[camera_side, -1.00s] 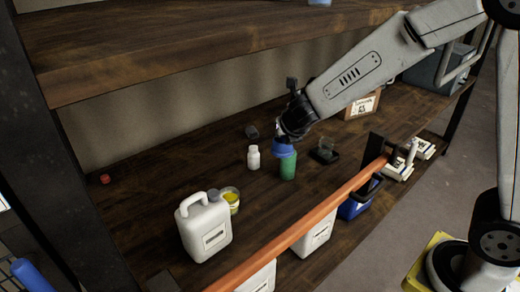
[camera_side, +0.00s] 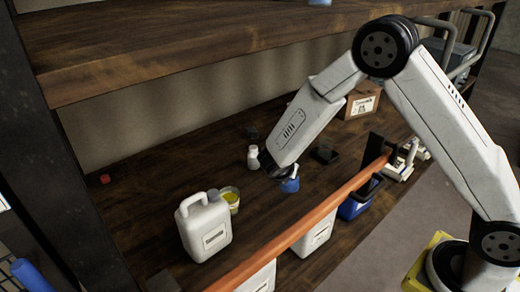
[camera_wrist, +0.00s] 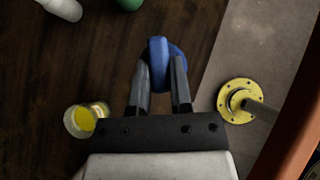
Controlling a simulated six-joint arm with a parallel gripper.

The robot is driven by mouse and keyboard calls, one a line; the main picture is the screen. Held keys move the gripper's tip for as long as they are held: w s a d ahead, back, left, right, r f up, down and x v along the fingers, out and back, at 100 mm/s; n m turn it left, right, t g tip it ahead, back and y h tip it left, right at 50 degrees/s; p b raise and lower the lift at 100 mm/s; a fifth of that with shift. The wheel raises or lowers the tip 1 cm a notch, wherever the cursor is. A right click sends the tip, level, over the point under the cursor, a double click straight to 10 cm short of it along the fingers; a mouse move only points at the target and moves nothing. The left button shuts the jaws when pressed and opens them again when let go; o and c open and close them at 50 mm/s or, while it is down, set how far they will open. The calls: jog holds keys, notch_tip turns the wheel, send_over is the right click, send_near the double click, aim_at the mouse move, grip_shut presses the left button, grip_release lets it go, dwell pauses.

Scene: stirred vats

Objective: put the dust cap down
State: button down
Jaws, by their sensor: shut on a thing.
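The blue dust cap (camera_side: 290,185) is held by my gripper (camera_wrist: 160,64), whose two fingers are shut on it in the wrist view. There the cap (camera_wrist: 158,48) shows as a blue disc with a raised ridge. In the side view my forearm hides most of the gripper, and the cap shows just beyond its lower end, over the front part of the wooden shelf (camera_side: 140,180). I cannot tell whether the cap touches the wood. A green bottle (camera_wrist: 130,3) shows at the top edge of the wrist view; my arm hides it in the side view.
A white bottle (camera_side: 253,158), a jar with yellow contents (camera_side: 230,199) and a white jug (camera_side: 204,228) stand to the left. A dark pad (camera_side: 325,154) lies to the right. An orange rail (camera_side: 300,229) runs along the front edge. The shelf's left part is mostly clear.

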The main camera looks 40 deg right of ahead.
aim_at(286, 187)
jog(key=shift+f, duration=3.1)
jog(key=shift+f, duration=0.1)
jog(key=shift+f, duration=1.95)
jog(key=shift+f, duration=0.15)
jog(key=c, duration=0.5)
grip_release()
jog(key=shift+c, duration=0.2)
